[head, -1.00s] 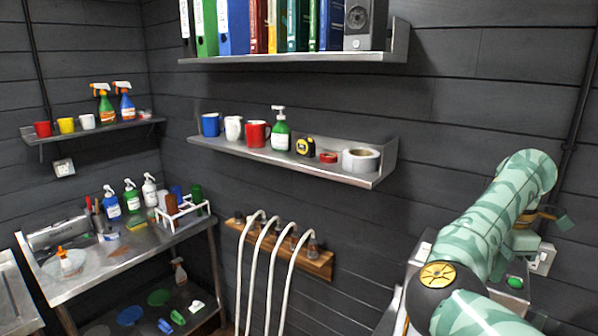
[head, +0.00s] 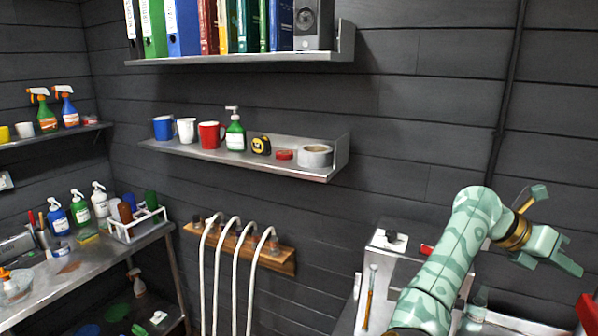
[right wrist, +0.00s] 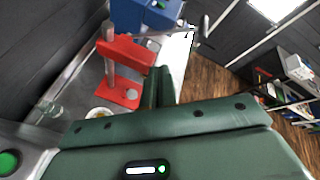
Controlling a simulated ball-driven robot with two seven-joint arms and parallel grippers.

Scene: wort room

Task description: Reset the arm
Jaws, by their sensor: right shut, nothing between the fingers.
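My right arm, in pale green camouflage, reaches up from the bottom right of the head view. Its gripper (head: 572,268) points right and down, shut and empty, above the steel bench at the right edge. In the right wrist view the dark green fingers (right wrist: 160,88) are together, close to a red stand (right wrist: 128,68) with a grey column. I cannot tell whether they touch it. My left gripper is in neither view.
A blue device (right wrist: 145,14) stands behind the red stand. A grey box (head: 385,262) stands beside my right arm. The wall shelf with mugs, a green bottle and tape (head: 315,156) is left of the arm. Wooden floor (right wrist: 215,70) shows clear.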

